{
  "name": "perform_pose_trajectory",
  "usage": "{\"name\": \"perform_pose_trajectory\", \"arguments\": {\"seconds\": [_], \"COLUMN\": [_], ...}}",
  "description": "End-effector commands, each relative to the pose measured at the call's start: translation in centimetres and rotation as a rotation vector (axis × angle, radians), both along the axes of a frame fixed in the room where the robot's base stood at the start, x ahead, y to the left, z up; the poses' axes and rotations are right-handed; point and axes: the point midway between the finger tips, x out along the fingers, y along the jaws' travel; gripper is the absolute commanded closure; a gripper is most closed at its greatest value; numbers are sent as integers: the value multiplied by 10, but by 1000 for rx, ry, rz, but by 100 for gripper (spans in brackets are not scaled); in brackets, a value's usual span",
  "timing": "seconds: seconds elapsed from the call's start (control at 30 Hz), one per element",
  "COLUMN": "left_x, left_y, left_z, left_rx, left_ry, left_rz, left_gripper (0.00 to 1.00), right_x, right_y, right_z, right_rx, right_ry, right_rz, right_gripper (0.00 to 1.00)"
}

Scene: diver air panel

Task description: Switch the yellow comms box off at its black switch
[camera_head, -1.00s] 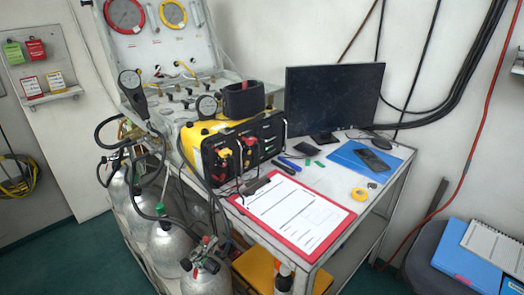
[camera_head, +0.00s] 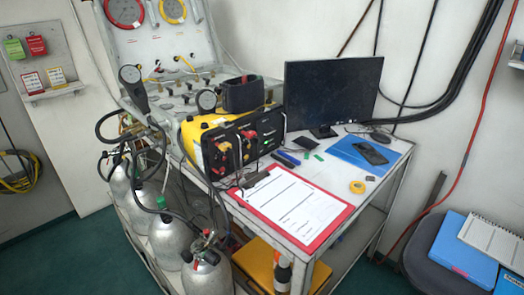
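The yellow comms box (camera_head: 200,126) stands on the white table beside the air panel. Its black front face (camera_head: 270,127) carries red and yellow connectors with cables. The black switch is too small to make out on that face. Neither of my grippers is in view.
A red clipboard (camera_head: 334,226) with paper lies in front of the box. A monitor (camera_head: 332,92), blue folder (camera_head: 350,151) with a phone and yellow tape (camera_head: 357,187) are to its right. Gas cylinders (camera_head: 207,276) and hoses stand at the front left.

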Motion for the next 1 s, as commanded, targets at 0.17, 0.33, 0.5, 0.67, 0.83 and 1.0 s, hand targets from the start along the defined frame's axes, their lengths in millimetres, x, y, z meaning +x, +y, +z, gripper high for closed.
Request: {"name": "perform_pose_trajectory", "arguments": {"seconds": [0.17, 0.33, 0.5, 0.67, 0.83, 1.0], "left_x": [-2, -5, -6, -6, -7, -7], "left_y": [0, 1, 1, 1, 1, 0], "left_z": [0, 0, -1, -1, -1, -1], "left_rx": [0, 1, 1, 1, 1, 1], "left_ry": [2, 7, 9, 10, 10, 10], "left_rz": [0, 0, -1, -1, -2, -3], "left_gripper": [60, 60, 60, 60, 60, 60], "right_x": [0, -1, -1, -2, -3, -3], "right_y": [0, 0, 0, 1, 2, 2], "right_z": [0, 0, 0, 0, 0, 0], "right_rx": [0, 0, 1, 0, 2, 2], "right_ry": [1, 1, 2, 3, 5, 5], "right_rz": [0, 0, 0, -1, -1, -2], "right_gripper": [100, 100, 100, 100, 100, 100]}}
